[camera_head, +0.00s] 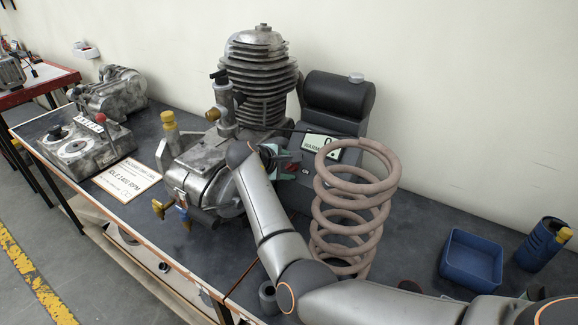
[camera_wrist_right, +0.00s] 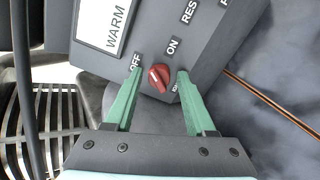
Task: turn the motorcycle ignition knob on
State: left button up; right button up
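The red ignition knob (camera_wrist_right: 159,77) shows in the right wrist view on a dark grey panel (camera_wrist_right: 215,62), between the labels OFF and ON. Its white pointer line tilts up toward the OFF side. My right gripper (camera_wrist_right: 160,80) is open, with its green fingers on either side of the knob; I cannot tell whether they touch it. In the head view the right gripper (camera_head: 283,170) is at the front of the grey console (camera_head: 345,125), and my arm hides most of it and the knob. My left gripper is not in view.
A large coil spring (camera_head: 350,215) stands close to the right of my arm. A finned engine (camera_head: 258,75) stands to the left of the console. A blue tray (camera_head: 470,262) and a blue cup (camera_head: 541,245) are at the right. A printed card (camera_head: 120,176) lies at the left.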

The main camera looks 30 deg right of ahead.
grip_shut()
jog(key=shift+m, duration=0.3)
dwell(0.3)
jog(key=m, duration=0.4)
jog(key=shift+m, duration=0.4)
jog(key=m+b, duration=0.1)
jog(key=m, duration=0.3)
jog(key=shift+m+g, duration=0.4)
jog(key=shift+w+m, duration=0.1)
jog(key=shift+m, duration=0.2)
jog(key=shift+o, duration=1)
grip_release()
jog(key=shift+a, duration=0.1)
